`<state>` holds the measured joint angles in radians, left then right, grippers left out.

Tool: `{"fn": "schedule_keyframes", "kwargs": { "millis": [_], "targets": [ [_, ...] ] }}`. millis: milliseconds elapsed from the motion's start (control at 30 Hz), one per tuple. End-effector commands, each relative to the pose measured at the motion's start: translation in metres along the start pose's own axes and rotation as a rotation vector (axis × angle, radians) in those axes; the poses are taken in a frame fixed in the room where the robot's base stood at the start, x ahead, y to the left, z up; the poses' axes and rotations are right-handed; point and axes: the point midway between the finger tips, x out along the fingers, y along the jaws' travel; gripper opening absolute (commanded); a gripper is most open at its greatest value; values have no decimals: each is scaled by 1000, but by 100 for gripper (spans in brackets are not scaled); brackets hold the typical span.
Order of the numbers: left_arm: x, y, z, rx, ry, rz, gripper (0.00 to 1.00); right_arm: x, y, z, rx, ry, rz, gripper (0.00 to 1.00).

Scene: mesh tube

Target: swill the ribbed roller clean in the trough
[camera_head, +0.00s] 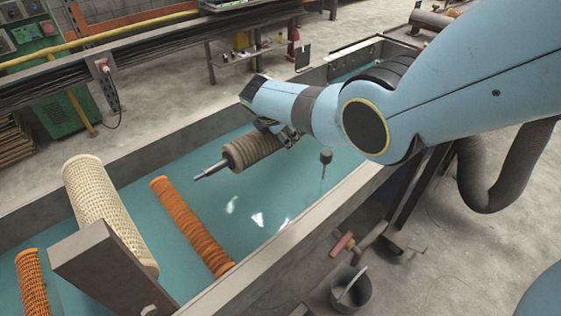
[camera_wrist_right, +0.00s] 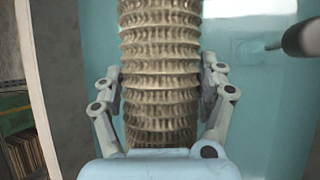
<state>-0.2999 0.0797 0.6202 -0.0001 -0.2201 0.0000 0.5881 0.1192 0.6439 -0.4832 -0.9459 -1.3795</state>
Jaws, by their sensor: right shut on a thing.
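The ribbed roller (camera_head: 252,148) is a beige-brown ribbed cylinder with a metal shaft that sticks out toward the lower left. It lies tilted over the teal water of the trough (camera_head: 150,157); I cannot tell whether it touches the water. My right gripper (camera_head: 287,137) is shut on the roller's right end. In the right wrist view the roller (camera_wrist_right: 160,65) runs up between the two fingers of the gripper (camera_wrist_right: 162,95), one on each side. My left gripper is not in view.
A cream mesh tube (camera_head: 105,210) and orange tubes (camera_head: 190,225) (camera_head: 31,285) lie at the trough's left part, by a grey bracket (camera_head: 110,265). A thin rod with a dark knob (camera_head: 325,157) stands right of the roller. A bucket (camera_head: 351,290) sits outside.

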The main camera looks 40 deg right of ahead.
Motion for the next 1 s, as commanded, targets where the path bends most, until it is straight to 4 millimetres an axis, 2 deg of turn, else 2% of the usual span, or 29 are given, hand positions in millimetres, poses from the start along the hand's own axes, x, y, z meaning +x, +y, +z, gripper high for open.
{"fn": "schedule_keyframes", "kwargs": {
  "millis": [33, 267, 1000],
  "targets": [
    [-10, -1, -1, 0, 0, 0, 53, -9, 5, 6, 1, -1, 4, 17],
    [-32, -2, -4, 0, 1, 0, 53, -28, 12, 17, 1, -1, 4, 17],
    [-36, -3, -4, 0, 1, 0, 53, -85, 32, 50, 2, -2, 6, 17]
  ]
}}
